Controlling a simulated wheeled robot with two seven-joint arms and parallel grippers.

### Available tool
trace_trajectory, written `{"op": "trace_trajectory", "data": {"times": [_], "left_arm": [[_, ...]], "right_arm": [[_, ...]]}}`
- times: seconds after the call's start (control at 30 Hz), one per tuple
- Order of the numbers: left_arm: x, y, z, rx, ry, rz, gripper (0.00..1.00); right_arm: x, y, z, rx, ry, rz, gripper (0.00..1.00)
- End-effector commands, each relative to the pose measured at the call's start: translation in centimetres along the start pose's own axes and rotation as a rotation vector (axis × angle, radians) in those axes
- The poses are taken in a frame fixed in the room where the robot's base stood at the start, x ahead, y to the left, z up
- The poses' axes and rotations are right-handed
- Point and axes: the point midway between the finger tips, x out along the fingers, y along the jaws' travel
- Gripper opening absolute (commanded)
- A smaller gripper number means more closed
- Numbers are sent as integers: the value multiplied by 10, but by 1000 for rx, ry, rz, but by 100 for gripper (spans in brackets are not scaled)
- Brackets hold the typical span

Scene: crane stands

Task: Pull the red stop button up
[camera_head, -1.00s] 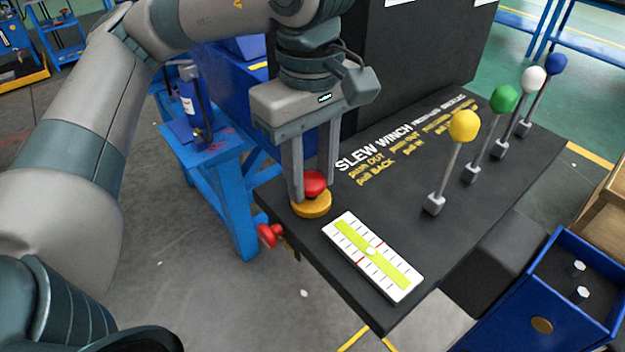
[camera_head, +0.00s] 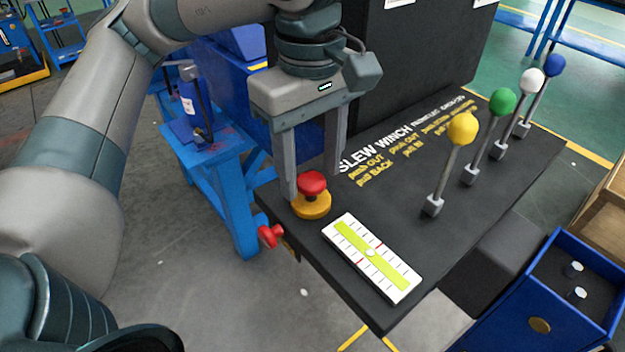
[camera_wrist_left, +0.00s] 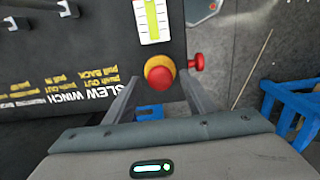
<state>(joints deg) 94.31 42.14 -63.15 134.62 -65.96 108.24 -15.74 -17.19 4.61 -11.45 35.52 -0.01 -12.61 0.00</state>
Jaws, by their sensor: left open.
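The red stop button (camera_head: 312,183) sits on a round yellow base (camera_head: 312,207) near the corner of the black control panel. Its red cap stands above the base, with a red stem showing under it. My left gripper (camera_head: 311,187) is open, pointing down, with one finger on each side of the button and gaps to both. In the left wrist view the button (camera_wrist_left: 159,76) is between the spread fingers, apart from them. My right gripper is not in view.
A white and yellow-green level gauge (camera_head: 372,257) lies on the panel beside the button. Levers with yellow (camera_head: 462,128), green, white and blue knobs stand to the right. A red knob (camera_head: 270,236) sticks out below the panel's left edge.

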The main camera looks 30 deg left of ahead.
Motion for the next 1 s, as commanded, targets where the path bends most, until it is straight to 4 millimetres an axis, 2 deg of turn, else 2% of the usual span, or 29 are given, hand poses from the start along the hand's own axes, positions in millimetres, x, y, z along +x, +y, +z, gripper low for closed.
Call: {"op": "trace_trajectory", "data": {"times": [0.6,1.0], "left_arm": [[-52,0,0,1,0,0,50],[-55,0,0,0,0,-1,50]], "right_arm": [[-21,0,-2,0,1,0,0],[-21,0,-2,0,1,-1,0]]}}
